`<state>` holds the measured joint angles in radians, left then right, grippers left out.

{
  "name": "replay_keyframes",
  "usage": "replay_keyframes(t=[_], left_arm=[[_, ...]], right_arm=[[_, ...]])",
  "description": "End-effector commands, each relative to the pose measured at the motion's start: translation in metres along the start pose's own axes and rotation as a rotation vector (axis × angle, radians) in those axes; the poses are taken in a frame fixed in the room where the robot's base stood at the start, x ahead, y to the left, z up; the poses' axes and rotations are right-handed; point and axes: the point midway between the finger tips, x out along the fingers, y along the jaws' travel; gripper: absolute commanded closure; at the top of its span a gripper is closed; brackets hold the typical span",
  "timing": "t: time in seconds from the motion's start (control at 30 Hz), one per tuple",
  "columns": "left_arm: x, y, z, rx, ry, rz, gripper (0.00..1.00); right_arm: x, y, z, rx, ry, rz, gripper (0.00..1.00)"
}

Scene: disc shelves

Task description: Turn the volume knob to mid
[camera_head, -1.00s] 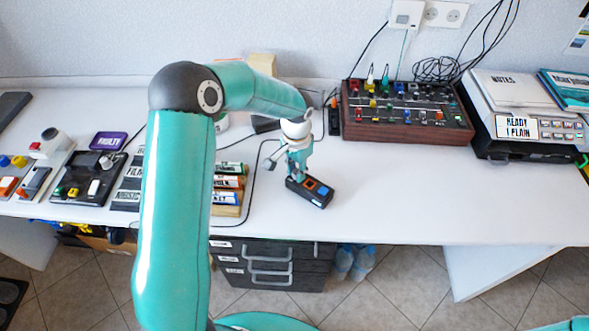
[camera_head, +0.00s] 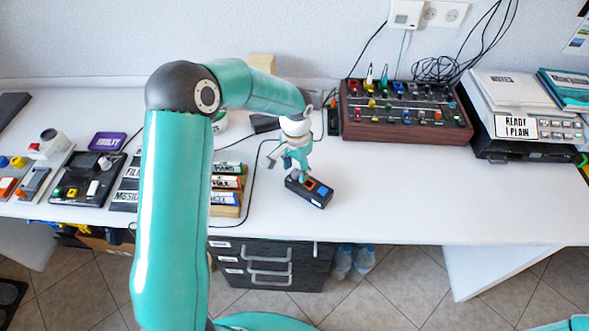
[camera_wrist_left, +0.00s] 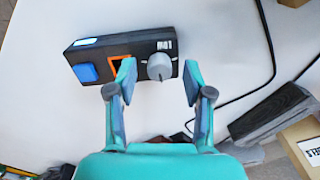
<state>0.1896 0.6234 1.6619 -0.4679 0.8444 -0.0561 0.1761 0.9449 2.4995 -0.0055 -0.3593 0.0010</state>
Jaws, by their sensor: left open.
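A small black control box (camera_head: 318,200) lies on the white table below my left gripper (camera_head: 293,168). In the left wrist view the box (camera_wrist_left: 140,45) has a lit blue button (camera_wrist_left: 86,73), an orange-framed button (camera_wrist_left: 120,63) and a grey round volume knob (camera_wrist_left: 160,66). The knob has a pointer line toward its lower side. My left gripper (camera_wrist_left: 158,77) is open, with one finger on each side of the knob. Gaps show between the fingers and the knob. In the head view the gripper hides the knob. My right gripper is not in view.
A wood-sided mixer panel (camera_head: 405,128) with cables stands at the back right, beside a scale-like device (camera_head: 540,128). Labelled cases (camera_head: 226,184) and a black cable lie left of the box. The table right of the box is clear.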

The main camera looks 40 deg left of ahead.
Motion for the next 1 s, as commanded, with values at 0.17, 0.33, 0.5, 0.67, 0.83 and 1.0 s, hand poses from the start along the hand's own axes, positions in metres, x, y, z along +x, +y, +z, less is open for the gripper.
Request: replay_keyframes(t=[0.17,0.33,0.5,0.67,0.83,1.0], left_arm=[[-0.029,0.0,-0.001,0.0,0.006,-0.001,0.49],[-0.063,0.0,-0.001,0.0,0.006,-0.001,0.49],[-0.093,0.0,0.0,0.0,0.005,-0.001,0.49],[-0.108,0.0,0.001,-0.001,0.001,0.0,0.49],[-0.113,0.0,0.001,0.0,0.0,0.001,0.49],[-0.112,0.0,0.001,0.0,0.0,0.001,0.49]], right_arm=[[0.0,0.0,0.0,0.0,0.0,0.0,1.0],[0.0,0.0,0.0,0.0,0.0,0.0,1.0],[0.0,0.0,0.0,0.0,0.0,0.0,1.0],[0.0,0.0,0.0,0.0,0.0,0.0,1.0],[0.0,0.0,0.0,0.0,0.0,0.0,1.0],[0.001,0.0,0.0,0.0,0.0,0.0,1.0]])
